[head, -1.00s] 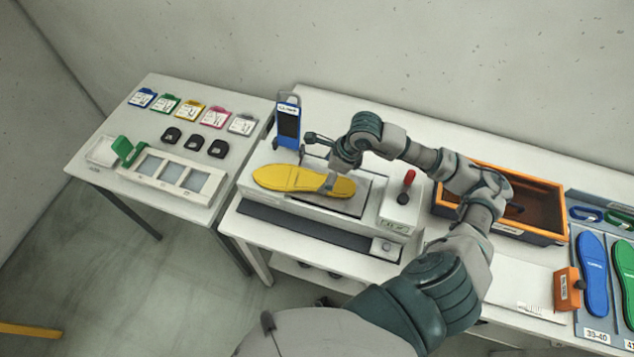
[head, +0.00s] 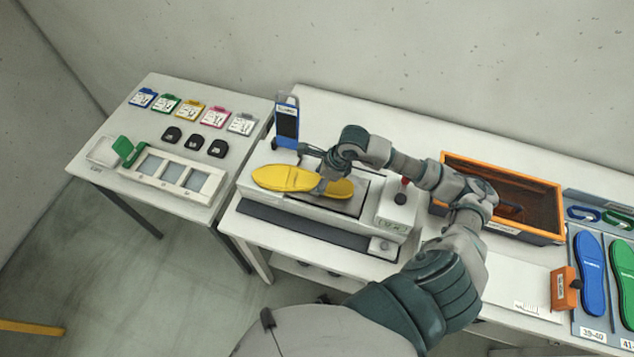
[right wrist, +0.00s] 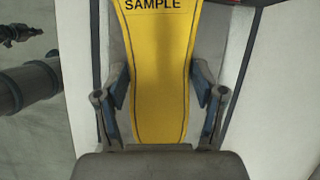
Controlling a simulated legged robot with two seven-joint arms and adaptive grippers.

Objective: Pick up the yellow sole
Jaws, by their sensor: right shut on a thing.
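The yellow sole (head: 288,178) lies lengthwise over the white machine (head: 262,206) on the middle table. My right gripper (head: 328,183) is at the narrow waist of the sole, right of its middle. In the right wrist view the two fingers of my right gripper (right wrist: 160,100) stand one on each side of the yellow sole (right wrist: 160,70), shut on its waist. The word SAMPLE is printed on the sole. I cannot tell whether the sole is clear of the machine's surface.
A blue-framed device (head: 287,124) stands behind the machine. A red-knobbed box (head: 402,205) is at its right. An orange crate (head: 553,238) stands further right, near blue (head: 590,275) and green soles. A left table holds coloured cards and a white tray (head: 205,187).

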